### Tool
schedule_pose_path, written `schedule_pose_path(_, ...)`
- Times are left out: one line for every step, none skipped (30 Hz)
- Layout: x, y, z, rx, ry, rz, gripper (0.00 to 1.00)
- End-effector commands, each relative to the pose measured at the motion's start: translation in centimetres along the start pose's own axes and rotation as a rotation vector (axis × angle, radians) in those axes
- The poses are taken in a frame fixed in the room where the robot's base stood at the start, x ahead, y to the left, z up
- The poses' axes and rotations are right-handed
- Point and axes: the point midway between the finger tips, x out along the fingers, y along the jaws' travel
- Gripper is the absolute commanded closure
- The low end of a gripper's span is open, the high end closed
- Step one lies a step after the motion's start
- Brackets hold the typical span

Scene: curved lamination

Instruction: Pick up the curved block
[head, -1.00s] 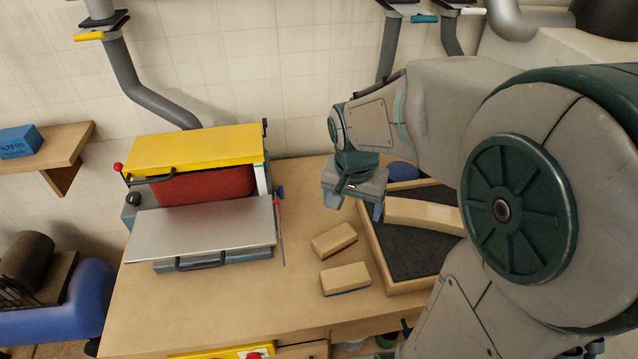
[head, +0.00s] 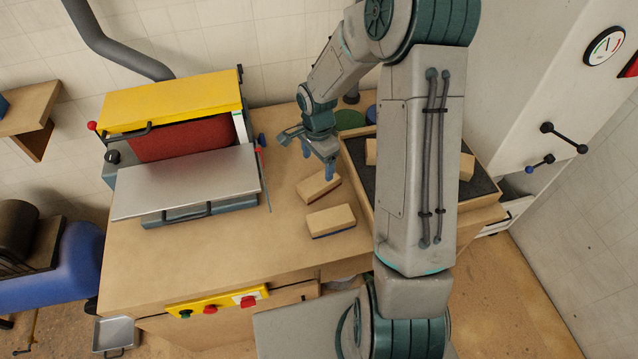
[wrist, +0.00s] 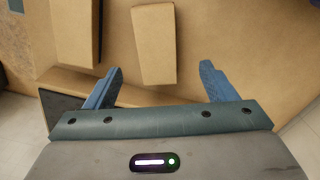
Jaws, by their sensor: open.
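The curved block is a long beige wooden piece in a dark-floored wooden tray (head: 354,178) at the right of the bench. My arm hides its middle; only its left end (head: 371,152) and right end (head: 467,167) show in the head view. My gripper (head: 318,166) is open and empty, left of the tray and above a beige sanding block (head: 319,187). In the wrist view, the open blue fingers (wrist: 160,70) are on either side of a beige block (wrist: 155,45), which looks below them. I cannot make out the curved block in the wrist view.
A second sanding block (head: 331,220) lies in front of the first. A yellow-topped sander (head: 170,100) with a metal table (head: 187,188) stands at the left of the bench. The bench top left of the blocks (head: 285,225) is clear.

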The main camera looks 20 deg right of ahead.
Motion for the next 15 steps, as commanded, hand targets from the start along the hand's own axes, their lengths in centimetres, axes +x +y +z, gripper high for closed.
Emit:
schedule_pose_path(0.9, 0.1, 0.1, -0.003, -0.002, 0.003, 0.22)
schedule_pose_path(1.4, 0.1, 0.1, -0.002, -0.002, 0.003, 0.22)
schedule_pose_path(1.9, 0.1, 0.0, -0.001, -0.001, 0.003, 0.22)
schedule_pose_path(2.2, 0.1, 0.0, -0.002, 0.000, 0.002, 0.22)
schedule_pose_path(2.5, 0.1, 0.0, -0.002, -0.001, 0.002, 0.22)
schedule_pose_path(2.8, 0.1, 0.0, -0.001, -0.001, 0.002, 0.22)
schedule_pose_path(2.9, 0.1, 0.0, -0.001, 0.000, 0.001, 0.22)
schedule_pose_path(3.0, 0.1, 0.0, -0.001, 0.000, 0.001, 0.22)
schedule_pose_path(3.2, 0.1, 0.0, -0.001, 0.001, 0.000, 0.22)
schedule_pose_path(3.3, 0.1, 0.0, -0.001, 0.001, 0.000, 0.22)
schedule_pose_path(3.5, 0.1, 0.0, -0.001, 0.000, 0.001, 0.22)
schedule_pose_path(3.7, 0.2, 0.0, -0.001, -0.001, 0.002, 0.22)
schedule_pose_path(4.0, 0.2, 0.0, -0.002, -0.001, 0.003, 0.22)
schedule_pose_path(4.3, 0.3, 0.0, -0.002, -0.001, 0.003, 0.22)
schedule_pose_path(4.8, 0.4, 0.0, -0.002, -0.003, 0.004, 0.22)
